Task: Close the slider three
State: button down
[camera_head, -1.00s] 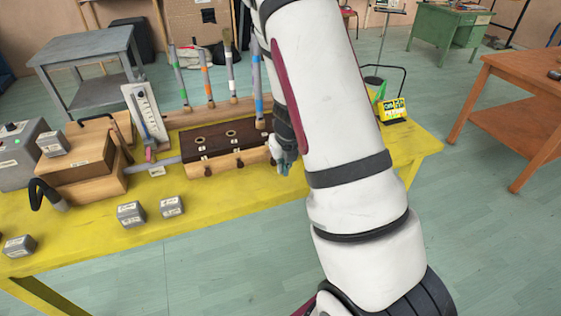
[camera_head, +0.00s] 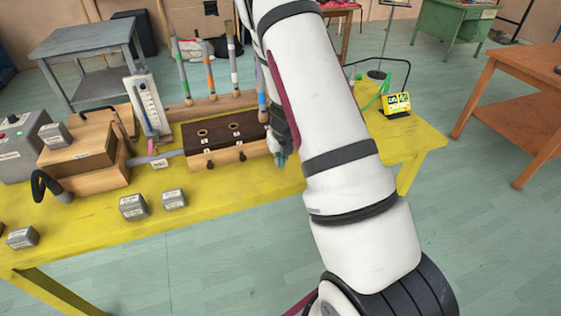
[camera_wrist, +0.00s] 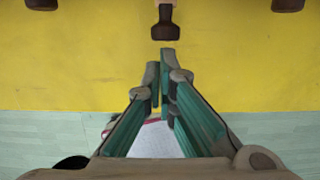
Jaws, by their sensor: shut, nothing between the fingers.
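A wooden box with a dark brown top (camera_head: 226,129) stands on the yellow table, with small dark slider knobs along its front. Two knobs show in the head view, the left (camera_head: 210,165) and the one beside it (camera_head: 242,156); my arm hides the area to their right. My gripper (camera_head: 280,160) is at the right end of the box front. In the wrist view my gripper (camera_wrist: 166,62) is shut and empty, just short of a brown knob (camera_wrist: 164,24) that reaches further toward me than the knobs at left (camera_wrist: 41,4) and right (camera_wrist: 288,4). I cannot read any slider labels.
Upright sticks with coloured bands (camera_head: 210,75) stand behind the box. A white gauge panel (camera_head: 148,104) and stacked wooden boxes (camera_head: 85,157) are to the left. Small grey blocks (camera_head: 133,206) lie at the front. A yellow sign (camera_head: 397,102) stands to the right.

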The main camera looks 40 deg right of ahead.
jog(key=shift+w, duration=0.1)
jog(key=w, duration=0.1)
jog(key=w+b, duration=0.1)
jog(key=w, duration=0.1)
jog(key=shift+w+d+f, duration=0.1)
jog(key=shift+d, duration=0.3)
jog(key=shift+w+d, duration=0.1)
jog(key=shift+w, duration=0.1)
jog(key=shift+r, duration=0.2)
